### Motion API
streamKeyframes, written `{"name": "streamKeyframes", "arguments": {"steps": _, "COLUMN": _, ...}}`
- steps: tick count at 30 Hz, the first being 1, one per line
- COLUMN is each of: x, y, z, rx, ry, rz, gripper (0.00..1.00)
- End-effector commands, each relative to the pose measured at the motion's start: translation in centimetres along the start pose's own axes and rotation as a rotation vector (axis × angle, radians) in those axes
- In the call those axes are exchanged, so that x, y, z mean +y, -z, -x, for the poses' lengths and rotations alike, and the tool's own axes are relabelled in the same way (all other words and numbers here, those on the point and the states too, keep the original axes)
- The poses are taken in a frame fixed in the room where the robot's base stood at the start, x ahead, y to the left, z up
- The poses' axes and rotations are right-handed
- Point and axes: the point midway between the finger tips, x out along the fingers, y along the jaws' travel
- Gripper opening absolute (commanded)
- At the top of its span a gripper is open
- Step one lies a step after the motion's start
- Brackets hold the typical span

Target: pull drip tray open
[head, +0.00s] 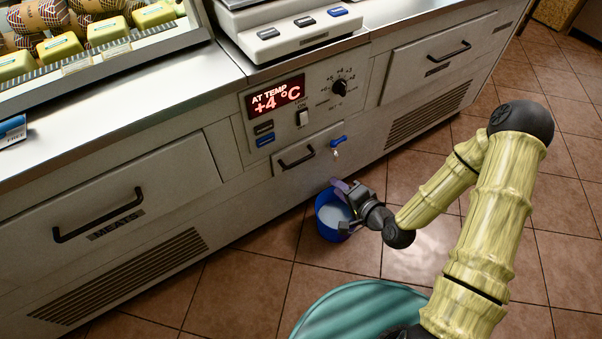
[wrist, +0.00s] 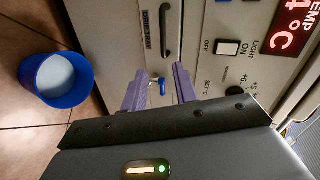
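The drip tray front (head: 309,151) is a small pale drawer panel with a dark bar handle (head: 297,158), low on the counter under the temperature display. It looks closed. The handle also shows upright at the top of the wrist view (wrist: 166,32), beyond the fingertips. My gripper (head: 345,203) is in front of the counter, below and right of the handle, over the bucket in the head view. In the wrist view its two purple fingers (wrist: 160,88) are apart, with nothing held between them. A blue-handled tap (wrist: 162,85) shows in the gap between them.
The blue tap (head: 338,141) sticks out right of the tray. A blue bucket (head: 321,224) with pale liquid stands on the floor below. The MEATS drawer (head: 110,198) is at left, another handled drawer (head: 432,62) at right. Tiled floor is open at right.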

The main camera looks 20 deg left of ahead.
Motion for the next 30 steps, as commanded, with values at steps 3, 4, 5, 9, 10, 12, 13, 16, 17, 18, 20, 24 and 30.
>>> {"name": "streamKeyframes", "arguments": {"steps": 3, "x": 2.2, "y": -1.0, "z": -1.5, "rx": 0.029, "ry": 0.099, "rz": -0.116, "gripper": 0.29}}
{"name": "streamKeyframes", "arguments": {"steps": 4, "x": 2.2, "y": -1.1, "z": -1.6, "rx": 0.034, "ry": 0.117, "rz": -0.134, "gripper": 0.29}}
{"name": "streamKeyframes", "arguments": {"steps": 5, "x": 2.2, "y": -1.2, "z": -1.7, "rx": 0.040, "ry": 0.131, "rz": -0.150, "gripper": 0.29}}
{"name": "streamKeyframes", "arguments": {"steps": 9, "x": 1.9, "y": -1.2, "z": -1.7, "rx": 0.050, "ry": 0.162, "rz": -0.180, "gripper": 0.29}}
{"name": "streamKeyframes", "arguments": {"steps": 10, "x": 1.9, "y": -1.2, "z": -1.7, "rx": 0.050, "ry": 0.162, "rz": -0.180, "gripper": 0.29}}
{"name": "streamKeyframes", "arguments": {"steps": 12, "x": 1.8, "y": -1.2, "z": -1.6, "rx": 0.049, "ry": 0.161, "rz": -0.179, "gripper": 0.29}}
{"name": "streamKeyframes", "arguments": {"steps": 13, "x": 1.8, "y": -1.2, "z": -1.6, "rx": 0.049, "ry": 0.161, "rz": -0.178, "gripper": 0.29}}
{"name": "streamKeyframes", "arguments": {"steps": 16, "x": 1.8, "y": -1.2, "z": -1.6, "rx": 0.049, "ry": 0.159, "rz": -0.178, "gripper": 0.29}}
{"name": "streamKeyframes", "arguments": {"steps": 17, "x": 1.8, "y": -1.2, "z": -1.7, "rx": 0.049, "ry": 0.159, "rz": -0.177, "gripper": 0.29}}
{"name": "streamKeyframes", "arguments": {"steps": 18, "x": 1.8, "y": -1.1, "z": -1.7, "rx": 0.049, "ry": 0.159, "rz": -0.177, "gripper": 0.29}}
{"name": "streamKeyframes", "arguments": {"steps": 20, "x": 1.8, "y": -1.1, "z": -2.0, "rx": 0.049, "ry": 0.159, "rz": -0.176, "gripper": 0.29}}
{"name": "streamKeyframes", "arguments": {"steps": 24, "x": 1.7, "y": -1.1, "z": -3.3, "rx": 0.046, "ry": 0.159, "rz": -0.174, "gripper": 0.29}}
{"name": "streamKeyframes", "arguments": {"steps": 30, "x": 1.3, "y": -0.9, "z": -6.5, "rx": 0.047, "ry": 0.160, "rz": -0.172, "gripper": 0.29}}
